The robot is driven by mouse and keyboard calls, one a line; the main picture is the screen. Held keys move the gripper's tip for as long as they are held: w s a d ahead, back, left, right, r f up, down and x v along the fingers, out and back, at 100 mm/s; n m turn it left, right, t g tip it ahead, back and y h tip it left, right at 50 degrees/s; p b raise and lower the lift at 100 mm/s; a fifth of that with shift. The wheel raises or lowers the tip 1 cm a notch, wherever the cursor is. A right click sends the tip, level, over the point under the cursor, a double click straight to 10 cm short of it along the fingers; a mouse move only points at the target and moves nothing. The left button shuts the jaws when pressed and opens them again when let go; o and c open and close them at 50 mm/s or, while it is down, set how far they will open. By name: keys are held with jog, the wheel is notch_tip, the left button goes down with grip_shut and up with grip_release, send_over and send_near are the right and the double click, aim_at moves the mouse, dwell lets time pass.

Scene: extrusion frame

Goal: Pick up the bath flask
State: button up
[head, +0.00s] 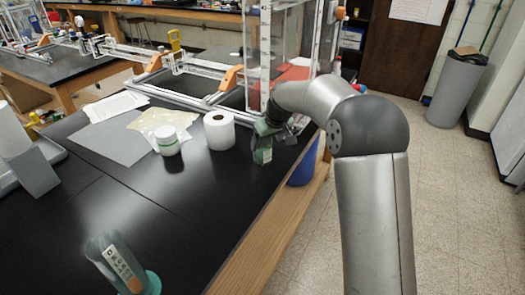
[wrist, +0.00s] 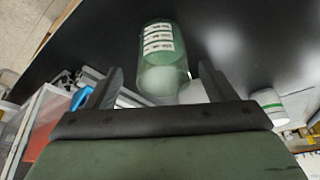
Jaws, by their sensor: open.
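A translucent green cylindrical flask (wrist: 165,70) with a white printed label shows in the wrist view, between and just beyond the two fingertips of my gripper (wrist: 160,72). I take it to be the bath flask. In the head view the green flask (head: 262,155) is at the right edge of the black bench, right below my gripper (head: 270,132), which partly hides it. My gripper is open, its fingers to either side of the flask. I cannot tell whether they touch it. Another labelled greenish container (head: 118,266) with a teal base stands at the front of the bench.
A white paper roll (head: 219,131) and a white jar with a green band (head: 168,141) stand left of the flask. A clear-walled box frame (head: 285,45) rises behind my gripper. The bench's wooden edge (head: 262,230) is close on the right. The front middle of the bench is clear.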

aim_at(263, 151)
jog(key=shift+p+x, duration=0.85)
jog(key=shift+x, duration=2.4)
jog(key=shift+s+a, duration=0.1)
jog(key=shift+s, duration=0.05)
jog(key=c, duration=1.1)
